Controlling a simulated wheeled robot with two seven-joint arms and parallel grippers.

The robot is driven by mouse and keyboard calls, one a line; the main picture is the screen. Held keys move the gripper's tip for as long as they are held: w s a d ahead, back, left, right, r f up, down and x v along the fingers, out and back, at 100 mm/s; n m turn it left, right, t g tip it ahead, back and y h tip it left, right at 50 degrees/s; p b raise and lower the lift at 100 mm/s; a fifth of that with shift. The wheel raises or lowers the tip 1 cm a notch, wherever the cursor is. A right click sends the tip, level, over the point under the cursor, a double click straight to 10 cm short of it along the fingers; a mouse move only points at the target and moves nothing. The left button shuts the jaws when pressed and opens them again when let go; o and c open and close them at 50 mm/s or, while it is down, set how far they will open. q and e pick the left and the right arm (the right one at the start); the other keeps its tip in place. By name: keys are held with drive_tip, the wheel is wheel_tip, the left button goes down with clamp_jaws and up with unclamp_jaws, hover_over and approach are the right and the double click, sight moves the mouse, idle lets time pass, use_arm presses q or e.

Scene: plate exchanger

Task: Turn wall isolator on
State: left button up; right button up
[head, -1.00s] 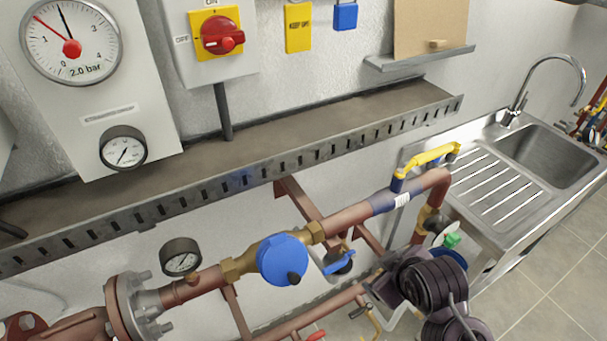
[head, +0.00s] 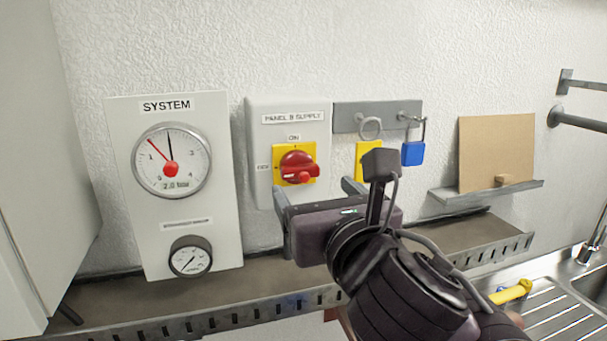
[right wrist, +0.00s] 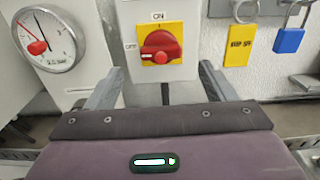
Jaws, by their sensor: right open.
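The wall isolator is a light grey box (head: 263,126) on the wall, labelled PANEL B SUPPLY. It has a yellow plate (head: 297,152) with a red rotary knob (head: 298,167); ON is marked above and OFF at the left. The knob's grip lies about level, towards the OFF side, in the right wrist view (right wrist: 160,46). My right gripper (head: 312,187) is open, just below and in front of the isolator, its two fingers apart and pointing at the wall. In the right wrist view the knob shows between the fingers (right wrist: 158,85), apart from them. My left gripper is not in view.
The SYSTEM gauge panel (head: 119,210) is left of the isolator. A grey hook rail (head: 345,116) with a yellow tag (head: 367,150) and a blue padlock (head: 413,153) is to the right. A slotted metal tray (head: 110,296) runs below. A small shelf (head: 480,193) holds a brown board (head: 497,150).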

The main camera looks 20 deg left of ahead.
sight(306, 178)
drive_tip(key=p+x, duration=0.1)
drive_tip(key=x, duration=0.6)
drive_tip(key=c, duration=1)
